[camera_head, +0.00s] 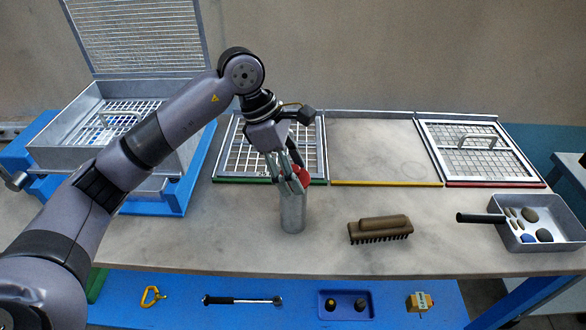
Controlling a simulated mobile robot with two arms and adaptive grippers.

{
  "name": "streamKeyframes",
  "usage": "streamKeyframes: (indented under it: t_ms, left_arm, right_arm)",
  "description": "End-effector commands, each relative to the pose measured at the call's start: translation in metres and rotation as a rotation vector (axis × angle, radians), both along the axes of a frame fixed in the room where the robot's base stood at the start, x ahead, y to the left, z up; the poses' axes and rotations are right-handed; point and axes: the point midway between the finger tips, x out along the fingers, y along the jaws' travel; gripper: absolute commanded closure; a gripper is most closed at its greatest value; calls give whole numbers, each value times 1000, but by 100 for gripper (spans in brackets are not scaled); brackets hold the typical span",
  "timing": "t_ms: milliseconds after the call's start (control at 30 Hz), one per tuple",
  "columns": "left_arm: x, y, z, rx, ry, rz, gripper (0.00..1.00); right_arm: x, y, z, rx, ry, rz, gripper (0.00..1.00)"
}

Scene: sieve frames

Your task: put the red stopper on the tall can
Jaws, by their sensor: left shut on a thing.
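The tall can (292,214) is a grey metal cylinder standing upright on the worktop (240,245), left of the brush. The red stopper (304,177) shows just above the can's top. My left gripper (295,184) reaches down over the can and is shut on the red stopper. The fingers hide part of the stopper and the can's rim, so I cannot tell whether the stopper touches the can. My right gripper is not in view.
A brown brush (380,229) lies right of the can. A grey tray with stones (560,240) is at the right edge. Sieve frames (480,152) stand along the back. A machine with a mesh lid (70,155) is at the left. A blue lower shelf (250,318) holds tools.

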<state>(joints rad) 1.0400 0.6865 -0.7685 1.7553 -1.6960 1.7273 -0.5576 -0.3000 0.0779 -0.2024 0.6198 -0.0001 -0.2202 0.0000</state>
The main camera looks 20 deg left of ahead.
Motion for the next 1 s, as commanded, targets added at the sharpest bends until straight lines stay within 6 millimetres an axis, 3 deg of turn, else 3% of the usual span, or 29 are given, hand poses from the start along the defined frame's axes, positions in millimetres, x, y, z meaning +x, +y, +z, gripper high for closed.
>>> streamKeyframes:
  t_ms: [100, 133, 467, 833, 1000]
  left_arm:
    - [0, 0, 0, 0, 1, 0, 67]
    - [0, 0, 0, 0, 1, 0, 43]
    - [0, 0, 0, 0, 1, 0, 21]
    - [0, 1, 3, 1, 1, 1, 20]
    - [0, 10, 24, 0, -3, 2, 20]
  right_arm:
    - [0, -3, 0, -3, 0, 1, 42]
    - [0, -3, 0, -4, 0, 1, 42]
    - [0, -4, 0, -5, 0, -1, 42]
    - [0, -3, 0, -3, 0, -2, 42]
    - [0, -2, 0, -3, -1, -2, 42]
